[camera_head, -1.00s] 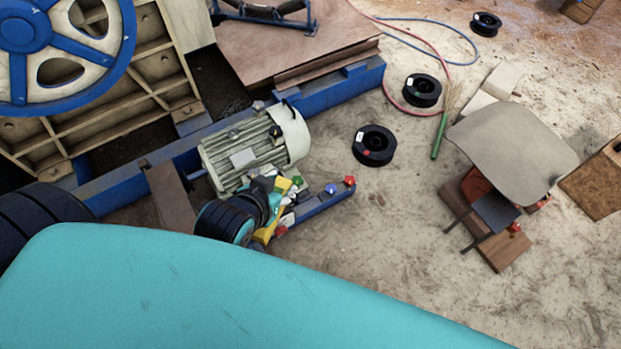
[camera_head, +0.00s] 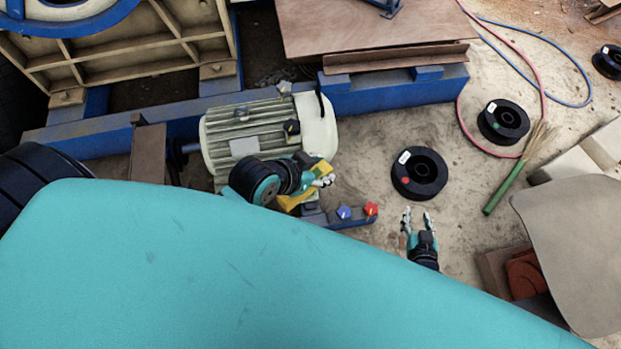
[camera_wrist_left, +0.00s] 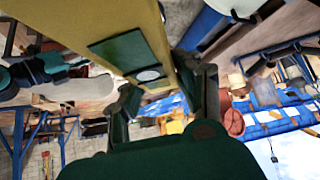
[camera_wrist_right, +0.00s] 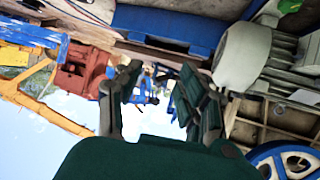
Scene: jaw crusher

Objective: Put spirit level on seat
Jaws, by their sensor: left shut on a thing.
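My left gripper (camera_head: 322,178) is shut on the yellow spirit level (camera_head: 302,199), held in front of the motor; the turquoise body hides what lies below. In the left wrist view the level (camera_wrist_left: 90,25) is large and runs between the fingers (camera_wrist_left: 165,100). My right gripper (camera_head: 416,216) is open and empty, pointing away below the black spool; its spread fingers also show in the right wrist view (camera_wrist_right: 152,95). A grey-beige panel with rounded corners (camera_head: 575,235), perhaps the seat, is at the right edge, partly cut off, well right of both grippers.
The grey motor (camera_head: 225,135) stands behind my left gripper, next to a blue beam (camera_head: 390,92). Black spools (camera_head: 420,173) (camera_head: 503,121), a broom with a green handle (camera_head: 503,187) and hoses lie on the floor. A blue bar with red and blue knobs (camera_head: 355,219) is between the grippers.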

